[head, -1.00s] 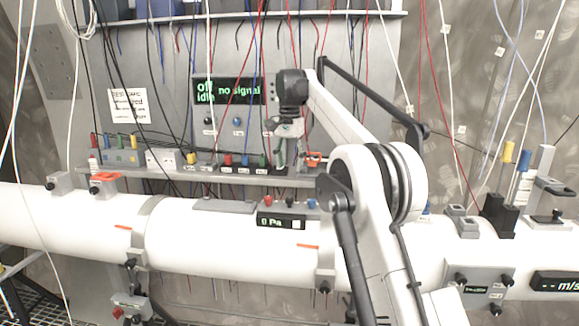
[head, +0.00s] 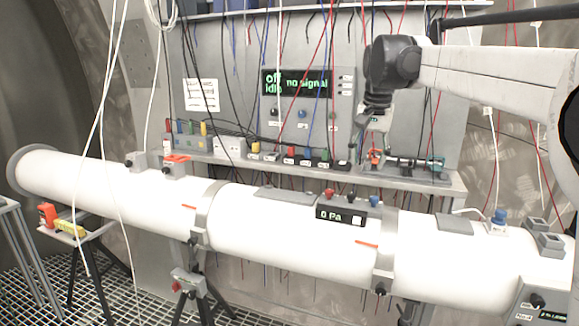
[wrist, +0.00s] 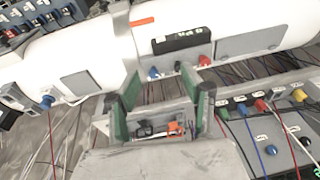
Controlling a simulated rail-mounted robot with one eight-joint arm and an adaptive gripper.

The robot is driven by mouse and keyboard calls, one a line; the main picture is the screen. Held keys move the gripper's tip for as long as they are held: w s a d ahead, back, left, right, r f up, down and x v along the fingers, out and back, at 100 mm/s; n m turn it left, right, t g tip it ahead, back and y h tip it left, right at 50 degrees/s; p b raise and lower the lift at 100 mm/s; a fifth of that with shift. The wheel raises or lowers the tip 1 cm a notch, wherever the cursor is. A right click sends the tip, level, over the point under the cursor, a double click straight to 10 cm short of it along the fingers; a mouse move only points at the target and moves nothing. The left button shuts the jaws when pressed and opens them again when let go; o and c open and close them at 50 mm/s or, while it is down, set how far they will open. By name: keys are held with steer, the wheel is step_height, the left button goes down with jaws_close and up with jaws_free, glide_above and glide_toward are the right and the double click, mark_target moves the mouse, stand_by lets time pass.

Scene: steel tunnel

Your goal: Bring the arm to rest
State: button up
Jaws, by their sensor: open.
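My arm reaches in from the right edge in the head view, its white link level and its dark wrist joint bent downward. My gripper (head: 373,124) hangs below the wrist in front of the grey panel, above the shelf. In the wrist view the two green-padded fingers of my gripper (wrist: 166,92) stand apart with nothing between them. An orange and black item (wrist: 172,128) shows beyond the gap, on the shelf. The fingertips are too small to make out in the head view.
A long white tube (head: 270,225) with a pressure display (head: 341,215) runs across below my arm. The shelf (head: 420,183) behind it carries coloured sockets and small fittings. Cables hang in front of the panel (head: 230,75). A side stand (head: 85,232) is at left.

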steer(key=s+f+n+t+b, duration=0.1)
steer(key=s+f, duration=0.6)
steer(key=s, duration=0.5)
steer(key=s+f+n+t+b, duration=0.1)
steer(key=s+f+n+t, duration=0.1)
steer(key=s+f, duration=0.6)
steer(key=s+f+n+t+b, duration=0.1)
steer(key=s+f, duration=0.7)
steer(key=s, duration=0.8)
steer(key=shift+n+t+b, duration=0.4)
steer(key=shift+b, duration=0.2)
steer(key=shift+s, duration=0.1)
